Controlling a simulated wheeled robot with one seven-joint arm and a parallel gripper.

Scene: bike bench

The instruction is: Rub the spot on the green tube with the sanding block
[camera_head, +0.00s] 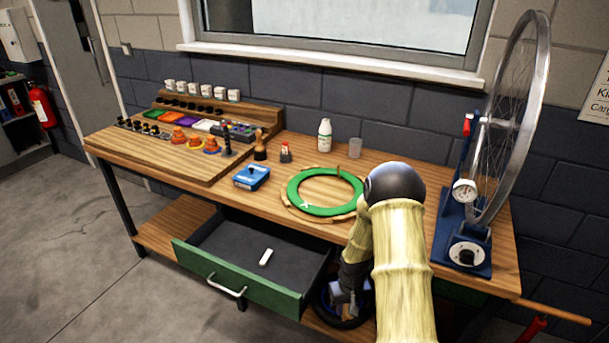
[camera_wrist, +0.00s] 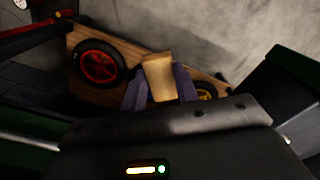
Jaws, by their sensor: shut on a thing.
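The green tube (camera_head: 293,194) is a ring lying flat on a wooden cradle (camera_head: 290,211) on the bench. A small pale spot (camera_head: 305,204) shows on its near left side. My gripper (camera_wrist: 159,88) is shut on a tan block, which looks like the sanding block (camera_wrist: 158,72), held between two purple-grey fingers in the wrist view. In the head view my gripper (camera_head: 345,298) hangs low beside the open drawer, below the bench top and apart from the tube.
An open green drawer (camera_head: 243,284) with a white piece (camera_head: 266,257) inside juts out left of my gripper. A blue box (camera_head: 252,177), a white bottle (camera_head: 325,136) and a wheel stand (camera_head: 462,240) surround the tube. Wheels (camera_wrist: 100,66) lie on the lower shelf.

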